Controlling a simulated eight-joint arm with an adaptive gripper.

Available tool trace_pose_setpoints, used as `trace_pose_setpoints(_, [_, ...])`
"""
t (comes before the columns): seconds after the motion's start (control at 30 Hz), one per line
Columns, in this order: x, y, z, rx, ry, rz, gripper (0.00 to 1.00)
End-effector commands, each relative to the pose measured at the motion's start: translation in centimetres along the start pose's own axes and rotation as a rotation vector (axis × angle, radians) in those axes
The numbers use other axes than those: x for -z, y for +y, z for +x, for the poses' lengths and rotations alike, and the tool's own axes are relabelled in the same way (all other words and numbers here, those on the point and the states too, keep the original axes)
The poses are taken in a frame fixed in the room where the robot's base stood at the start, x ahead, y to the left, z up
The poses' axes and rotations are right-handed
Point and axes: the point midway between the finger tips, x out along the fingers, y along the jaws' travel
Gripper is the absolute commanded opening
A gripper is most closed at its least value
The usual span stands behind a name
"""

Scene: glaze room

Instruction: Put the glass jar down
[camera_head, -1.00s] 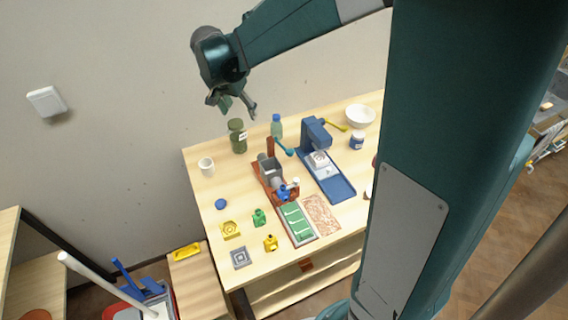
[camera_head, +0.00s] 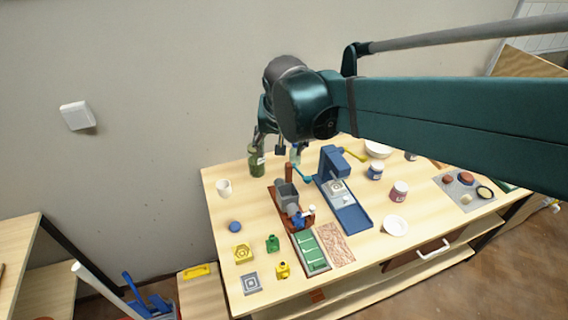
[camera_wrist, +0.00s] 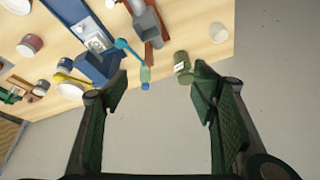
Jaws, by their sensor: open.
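The glass jar, an olive-green jar with a pale label (camera_head: 256,162), stands upright on the table near its back left corner. It also shows in the wrist view (camera_wrist: 182,62), near the right finger. My gripper (camera_head: 269,146) hangs above the back edge, close to the jar; its left finger overlaps the jar's top in the head view. Whether they touch cannot be told. In the wrist view my gripper (camera_wrist: 160,88) has its fingers wide apart with nothing held between them.
A blue-capped bottle (camera_wrist: 146,75) stands close to the jar, partly hidden in the head view. A white cup (camera_head: 224,188) stands left, and a red-brown stand with a grey hopper (camera_head: 287,195) and a blue press (camera_head: 335,166) stand in front. The table (camera_head: 222,215) has bare patches at left.

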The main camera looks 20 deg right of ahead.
Motion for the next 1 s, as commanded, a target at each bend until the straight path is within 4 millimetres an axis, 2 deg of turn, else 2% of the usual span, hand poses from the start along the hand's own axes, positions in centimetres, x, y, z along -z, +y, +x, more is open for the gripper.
trace_pose_setpoints(0.2, [-3.0, 1.7, -1.9, 0.037, 0.025, -0.084, 0.58])
trace_pose_setpoints(0.5, [-7.1, 3.6, -3.8, 0.083, 0.068, -0.199, 0.58])
trace_pose_setpoints(0.8, [-11.2, 5.3, -4.8, 0.120, 0.120, -0.312, 0.58])
trace_pose_setpoints(1.0, [-13.3, 6.1, -5.0, 0.136, 0.149, -0.369, 0.58])
